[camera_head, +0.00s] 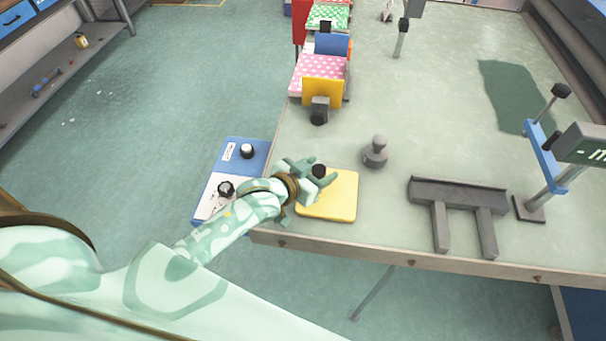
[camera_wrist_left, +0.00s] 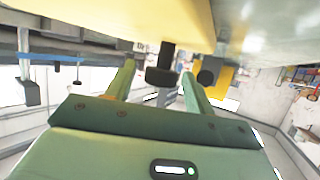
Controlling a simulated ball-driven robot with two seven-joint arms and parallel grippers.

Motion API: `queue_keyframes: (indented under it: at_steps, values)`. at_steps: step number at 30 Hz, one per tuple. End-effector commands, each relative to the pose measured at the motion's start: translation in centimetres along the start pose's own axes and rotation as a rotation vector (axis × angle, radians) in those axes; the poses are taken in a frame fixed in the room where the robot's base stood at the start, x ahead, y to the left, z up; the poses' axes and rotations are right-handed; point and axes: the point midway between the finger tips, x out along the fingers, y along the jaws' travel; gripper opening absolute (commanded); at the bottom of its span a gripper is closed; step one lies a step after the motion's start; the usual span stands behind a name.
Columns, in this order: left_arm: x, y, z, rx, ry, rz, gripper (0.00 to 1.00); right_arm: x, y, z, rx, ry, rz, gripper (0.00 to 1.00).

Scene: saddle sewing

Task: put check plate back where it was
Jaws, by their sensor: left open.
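The check plate is most likely the yellow plate (camera_head: 340,203) with a black knob (camera_head: 319,171), lying flat at the table's near-left corner. My left gripper (camera_head: 312,172) is at this knob, its fingers open. In the left wrist view the open gripper (camera_wrist_left: 158,85) has the knob (camera_wrist_left: 162,66) between its two fingers, with the yellow plate (camera_wrist_left: 110,22) along the top. I cannot tell whether either finger touches the knob. My right gripper is not in view.
An upright yellow plate (camera_head: 322,91), pink dotted pieces (camera_head: 318,66) and a blue plate (camera_head: 333,45) line the table's left edge. A grey stamp-like tool (camera_head: 375,152) and dark U-shaped fixture (camera_head: 458,193) stand to the right. A blue-white control box (camera_head: 233,170) is beside the table.

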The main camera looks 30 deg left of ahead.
Motion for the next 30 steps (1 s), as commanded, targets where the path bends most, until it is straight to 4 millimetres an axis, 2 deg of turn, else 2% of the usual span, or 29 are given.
queue_keyframes:
  at_steps: [1, 6, 12, 18, 30]
  values:
    - [-1.3, 0.0, -0.2, 0.001, -0.001, 0.0, 0.54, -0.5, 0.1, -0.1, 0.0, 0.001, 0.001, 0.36]
    - [-5.5, 0.0, -0.1, 0.001, -0.002, 0.001, 0.54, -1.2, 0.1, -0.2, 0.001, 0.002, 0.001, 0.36]
    - [-8.9, 0.0, -0.1, 0.0, -0.001, 0.001, 0.54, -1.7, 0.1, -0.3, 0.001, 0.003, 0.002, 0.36]
    - [-10.0, 0.0, -0.1, -0.001, 0.001, 0.0, 0.54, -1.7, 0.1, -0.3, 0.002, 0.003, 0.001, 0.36]
    - [-9.9, 0.0, -0.1, 0.0, 0.001, 0.0, 0.54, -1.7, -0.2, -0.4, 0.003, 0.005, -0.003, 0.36]
